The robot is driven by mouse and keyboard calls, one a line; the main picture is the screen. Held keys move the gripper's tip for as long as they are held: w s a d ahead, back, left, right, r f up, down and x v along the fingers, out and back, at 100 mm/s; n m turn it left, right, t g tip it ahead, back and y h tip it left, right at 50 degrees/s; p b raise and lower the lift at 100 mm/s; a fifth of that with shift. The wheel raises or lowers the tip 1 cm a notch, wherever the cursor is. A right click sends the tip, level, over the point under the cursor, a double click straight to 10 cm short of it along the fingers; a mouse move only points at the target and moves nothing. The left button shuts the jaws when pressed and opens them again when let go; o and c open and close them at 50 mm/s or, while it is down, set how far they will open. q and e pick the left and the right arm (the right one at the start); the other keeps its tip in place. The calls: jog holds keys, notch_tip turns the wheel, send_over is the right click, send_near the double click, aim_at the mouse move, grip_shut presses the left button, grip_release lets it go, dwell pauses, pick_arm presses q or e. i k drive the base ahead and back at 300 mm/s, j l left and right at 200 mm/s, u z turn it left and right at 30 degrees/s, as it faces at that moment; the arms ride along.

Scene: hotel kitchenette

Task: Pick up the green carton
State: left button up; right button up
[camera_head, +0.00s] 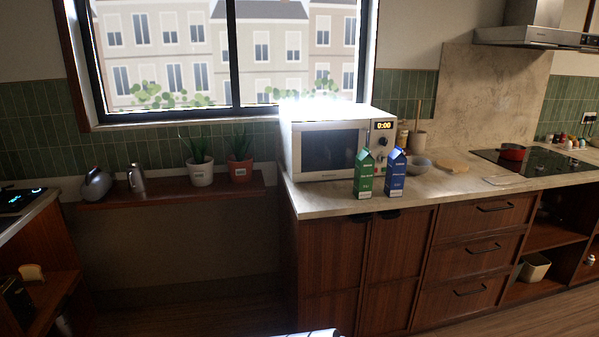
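The green carton (364,174) stands upright on the stone countertop (440,187), close to its front edge and in front of the microwave's right part. A blue carton (395,174) stands upright just to its right, with a narrow gap at most between them. The front of the green carton is in plain view. Neither of my grippers can be seen. A pale piece at the bottom edge is probably part of my own body.
The white microwave (328,153) is close behind the cartons. A grey bowl (418,166), a wooden board (451,166) and a red pan (512,152) are further right. Potted plants (201,174) stand on the low wooden shelf at left. Floor shows in front of the cabinets.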

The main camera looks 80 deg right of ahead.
aim_at(364, 171)
jog(key=z, duration=2.35)
jog(key=i+l+z, duration=0.2)
jog(key=l, duration=0.2)
jog(key=l+z, duration=0.2)
jog(key=l, duration=0.2)
jog(key=i+l+z, duration=0.2)
jog(key=i+l, duration=0.05)
jog(key=l, duration=0.1)
